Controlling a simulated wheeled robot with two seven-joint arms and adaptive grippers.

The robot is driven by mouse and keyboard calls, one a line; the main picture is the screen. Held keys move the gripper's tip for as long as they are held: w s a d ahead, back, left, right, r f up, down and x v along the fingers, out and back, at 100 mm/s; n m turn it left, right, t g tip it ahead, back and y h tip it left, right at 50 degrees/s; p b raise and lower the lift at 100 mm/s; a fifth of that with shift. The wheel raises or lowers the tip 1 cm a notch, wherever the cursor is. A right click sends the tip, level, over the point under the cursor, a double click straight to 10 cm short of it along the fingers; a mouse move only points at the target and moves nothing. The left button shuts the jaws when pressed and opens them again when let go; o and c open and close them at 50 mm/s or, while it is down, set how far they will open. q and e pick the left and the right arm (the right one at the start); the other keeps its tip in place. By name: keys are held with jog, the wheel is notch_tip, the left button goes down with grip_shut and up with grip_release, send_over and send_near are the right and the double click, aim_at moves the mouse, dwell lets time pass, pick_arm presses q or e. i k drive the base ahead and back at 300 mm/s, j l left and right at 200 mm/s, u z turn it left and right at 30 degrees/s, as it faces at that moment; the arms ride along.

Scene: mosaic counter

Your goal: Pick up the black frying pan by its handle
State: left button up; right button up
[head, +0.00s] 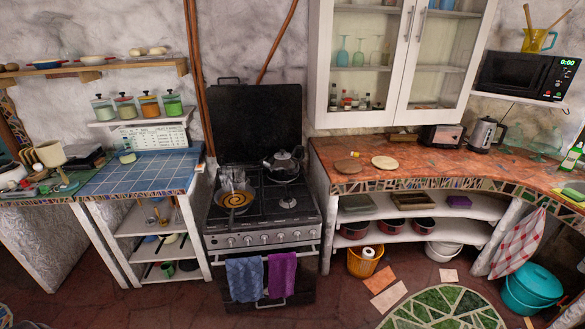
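A dark round pan (218,202) sits on the front left of the stove top in the head view. An orange-brown spiral of food (236,199) fills it. Neither of my grippers is in view.
The stove (262,239) has a kettle (284,165) at the back right, a raised black lid (255,115) behind, and blue (244,279) and purple (282,274) towels in front. A blue-tiled counter (140,172) adjoins left, a mosaic counter (440,160) right.

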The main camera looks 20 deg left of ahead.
aim_at(233, 199)
jog(key=u, duration=1.25)
